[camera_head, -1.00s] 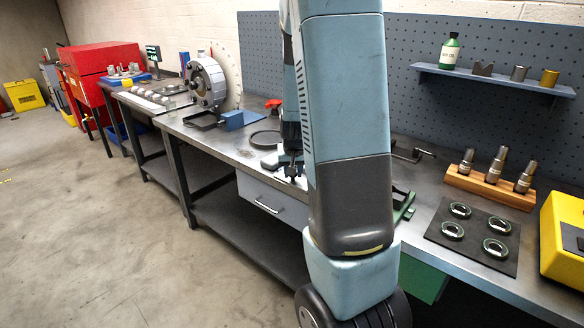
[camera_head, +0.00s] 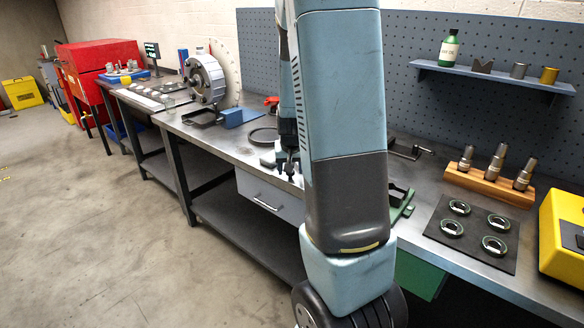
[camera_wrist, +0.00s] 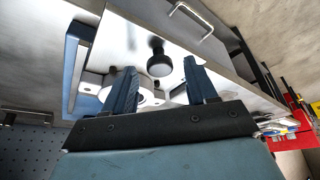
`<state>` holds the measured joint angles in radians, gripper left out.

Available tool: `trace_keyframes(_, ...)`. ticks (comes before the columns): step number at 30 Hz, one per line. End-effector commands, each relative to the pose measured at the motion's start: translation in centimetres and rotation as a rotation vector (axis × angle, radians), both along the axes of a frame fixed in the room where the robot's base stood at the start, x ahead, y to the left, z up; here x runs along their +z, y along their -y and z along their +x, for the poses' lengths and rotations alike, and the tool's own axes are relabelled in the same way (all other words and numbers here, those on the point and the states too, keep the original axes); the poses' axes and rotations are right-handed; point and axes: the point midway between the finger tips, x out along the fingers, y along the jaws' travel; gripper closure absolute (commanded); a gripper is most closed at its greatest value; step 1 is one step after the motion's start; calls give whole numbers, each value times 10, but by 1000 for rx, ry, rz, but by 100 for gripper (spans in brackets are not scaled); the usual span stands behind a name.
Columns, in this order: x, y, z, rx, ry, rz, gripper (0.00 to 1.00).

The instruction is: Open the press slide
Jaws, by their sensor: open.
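A black round knob (camera_wrist: 159,62) on a short stem shows in the wrist view, in front of a pale metal surface (camera_wrist: 140,30). It appears between the two fingers of my open gripper (camera_wrist: 161,72); whether they touch it I cannot tell. I take it for the press slide's knob, but the slide itself is not clearly visible. In the head view my gripper (camera_head: 289,168) is small and dark above the bench's front edge, over the grey drawer. My arm hides much of the bench there.
The grey drawer (camera_head: 269,204) with a bar handle hangs under the bench. A green fixture (camera_head: 402,207) stands right of my arm. Farther right are a dark mat (camera_head: 470,259) with several rings and a wooden block (camera_head: 489,187) with metal pieces. Open floor lies left.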

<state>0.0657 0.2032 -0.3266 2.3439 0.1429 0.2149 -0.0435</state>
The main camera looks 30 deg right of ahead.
Motion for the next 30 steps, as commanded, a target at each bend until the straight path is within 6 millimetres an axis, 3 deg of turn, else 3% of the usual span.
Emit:
trace_keyframes(21, 89, -17, -29, 2, 4, 1, 43)
trace_keyframes(30, 118, -23, -40, 1, 1, 0, 43)
